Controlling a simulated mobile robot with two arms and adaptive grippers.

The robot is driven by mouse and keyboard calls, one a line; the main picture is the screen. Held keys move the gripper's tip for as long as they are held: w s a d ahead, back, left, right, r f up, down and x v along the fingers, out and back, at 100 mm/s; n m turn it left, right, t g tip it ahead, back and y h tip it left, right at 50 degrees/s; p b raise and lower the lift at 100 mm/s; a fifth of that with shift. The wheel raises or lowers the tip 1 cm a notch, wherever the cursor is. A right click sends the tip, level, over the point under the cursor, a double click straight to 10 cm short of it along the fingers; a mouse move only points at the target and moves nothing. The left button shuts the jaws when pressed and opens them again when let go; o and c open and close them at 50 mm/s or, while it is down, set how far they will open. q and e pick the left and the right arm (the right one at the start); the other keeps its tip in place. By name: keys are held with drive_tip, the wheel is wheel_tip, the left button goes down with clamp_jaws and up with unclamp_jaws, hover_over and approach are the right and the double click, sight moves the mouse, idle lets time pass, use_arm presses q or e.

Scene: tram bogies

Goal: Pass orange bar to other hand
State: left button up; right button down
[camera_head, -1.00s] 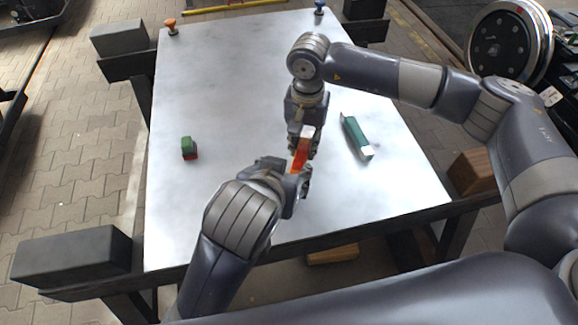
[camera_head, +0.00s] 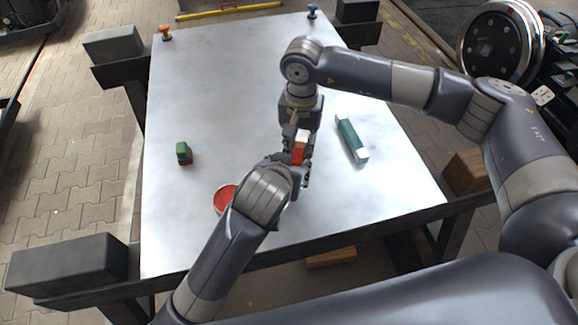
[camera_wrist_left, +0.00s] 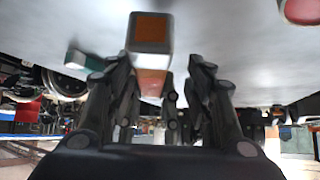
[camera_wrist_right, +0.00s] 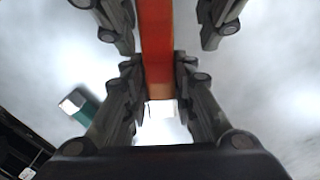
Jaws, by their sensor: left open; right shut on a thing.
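The orange bar (camera_head: 299,153) has a pale end and is held over the metal table by my right gripper (camera_head: 300,143). In the right wrist view the right fingers (camera_wrist_right: 158,85) are shut on the bar (camera_wrist_right: 157,35). My left gripper (camera_head: 292,172) is open close below it in the head view, partly hidden by its own wrist. In the left wrist view the bar (camera_wrist_left: 150,38) shows at and above the gap between the open left fingers (camera_wrist_left: 163,80). In the right wrist view the left fingers stand on either side of the bar, apart from it.
A teal bar (camera_head: 352,138) with white ends lies right of the grippers. A green and red block (camera_head: 184,153) stands at the left. A red round thing (camera_head: 225,199) lies beside my left wrist. Orange (camera_head: 166,33) and blue (camera_head: 312,11) knobs are at the far corners. The table's left half is mostly clear.

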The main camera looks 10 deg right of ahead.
use_arm(q)
clamp_jaws()
drive_tip(key=shift+w+a, duration=0.1)
drive_tip(key=shift+a, duration=0.05)
use_arm(e)
drive_tip(key=c, duration=1.2)
unclamp_jaws()
drive_tip(key=shift+d, duration=0.1)
drive_tip(key=shift+c, duration=0.2)
drive_tip(key=shift+r, duration=0.1)
